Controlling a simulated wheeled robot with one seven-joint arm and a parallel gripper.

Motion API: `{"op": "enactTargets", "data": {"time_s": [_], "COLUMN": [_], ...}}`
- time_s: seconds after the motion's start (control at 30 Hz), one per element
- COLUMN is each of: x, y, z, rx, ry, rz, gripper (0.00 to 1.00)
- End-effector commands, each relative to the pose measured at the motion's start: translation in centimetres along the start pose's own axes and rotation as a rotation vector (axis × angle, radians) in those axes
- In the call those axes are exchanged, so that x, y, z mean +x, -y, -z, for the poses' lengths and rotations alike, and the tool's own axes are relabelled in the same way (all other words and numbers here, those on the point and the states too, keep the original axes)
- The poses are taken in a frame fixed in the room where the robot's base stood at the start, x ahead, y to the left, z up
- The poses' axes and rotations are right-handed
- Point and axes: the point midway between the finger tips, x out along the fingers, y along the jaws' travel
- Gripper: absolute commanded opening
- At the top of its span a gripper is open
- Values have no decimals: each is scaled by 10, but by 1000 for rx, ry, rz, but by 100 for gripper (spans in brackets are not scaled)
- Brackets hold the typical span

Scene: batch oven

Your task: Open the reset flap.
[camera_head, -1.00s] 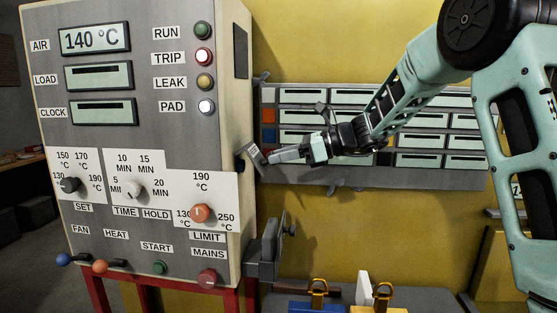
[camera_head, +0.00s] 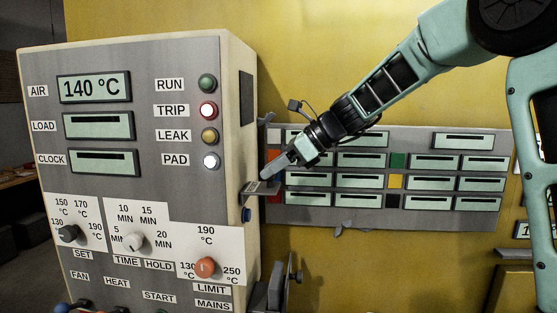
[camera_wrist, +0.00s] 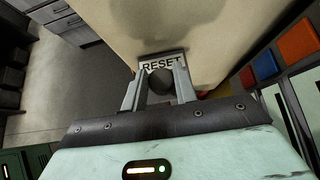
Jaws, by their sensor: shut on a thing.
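The reset flap (camera_head: 261,188) is a small grey plate on the right side of the oven's control cabinet. My gripper (camera_head: 268,174) comes in from the upper right and is at the flap's outer part. In the wrist view, my gripper (camera_wrist: 158,80) has its two fingers on either side of a dark round knob (camera_wrist: 160,86) at the flap.
The cabinet front (camera_head: 150,180) carries displays, lamps and dials. The TRIP lamp (camera_head: 208,111) glows red and the air display (camera_head: 94,88) reads 140 °C. A grey wall panel of display slots (camera_head: 330,213) is behind my gripper. A grey bracket (camera_head: 275,285) juts out below the flap.

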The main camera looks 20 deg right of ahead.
Motion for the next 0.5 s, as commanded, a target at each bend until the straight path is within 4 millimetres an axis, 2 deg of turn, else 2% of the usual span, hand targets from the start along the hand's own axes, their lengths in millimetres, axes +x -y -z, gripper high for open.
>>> {"op": "enactTargets", "data": {"time_s": [0.1,0.5], "x": [2,8], "y": [-3,-3], "z": [-8,-13], "rx": [-3,3], "ry": [-73,-194], "rz": [-5,-7], "gripper": [0,0]}}
